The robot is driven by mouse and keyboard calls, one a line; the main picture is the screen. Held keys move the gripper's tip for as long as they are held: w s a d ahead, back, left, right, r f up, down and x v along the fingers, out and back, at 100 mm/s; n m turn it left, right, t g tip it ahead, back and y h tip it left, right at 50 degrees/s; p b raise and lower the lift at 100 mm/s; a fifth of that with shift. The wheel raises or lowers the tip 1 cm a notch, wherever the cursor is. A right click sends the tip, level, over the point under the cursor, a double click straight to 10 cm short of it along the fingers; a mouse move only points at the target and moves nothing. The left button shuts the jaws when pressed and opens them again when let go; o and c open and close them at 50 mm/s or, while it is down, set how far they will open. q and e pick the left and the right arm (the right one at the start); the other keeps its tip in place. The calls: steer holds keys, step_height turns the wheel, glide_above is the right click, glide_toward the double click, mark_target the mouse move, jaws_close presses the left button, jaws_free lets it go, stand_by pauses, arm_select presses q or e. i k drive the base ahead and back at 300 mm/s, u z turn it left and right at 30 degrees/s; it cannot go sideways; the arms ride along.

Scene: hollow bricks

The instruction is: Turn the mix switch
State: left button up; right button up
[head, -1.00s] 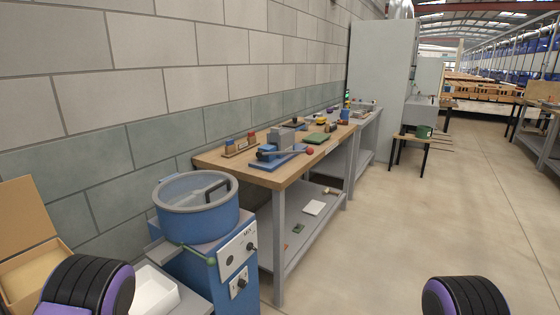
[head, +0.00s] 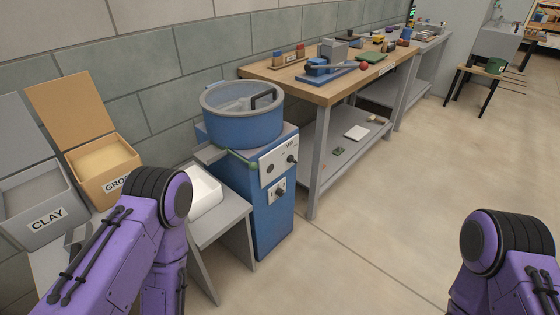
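The blue mixer (head: 262,190) stands left of the wooden workbench, with a round blue tub (head: 242,128) on top under a clear lid with a dark handle. Its front has a white upper panel (head: 279,161) labelled MIX, with a dark knob, the mix switch (head: 291,159), at its right. A second small panel with a dark knob (head: 279,193) sits lower. My purple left arm comes in at the lower left and my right arm at the lower right. Neither gripper shows; both are outside the picture.
A CLAY box (head: 45,222) and an open GROG box (head: 117,186) stand at the left, with a white container (head: 205,191) beside the mixer. The workbench (head: 310,90) carries a blue lever press (head: 330,72). The floor (head: 390,200) to the right is clear.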

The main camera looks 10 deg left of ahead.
mark_target(290, 159)
steer(key=u, duration=0.4)
steer(key=i, duration=0.55)
steer(key=z, duration=1.3)
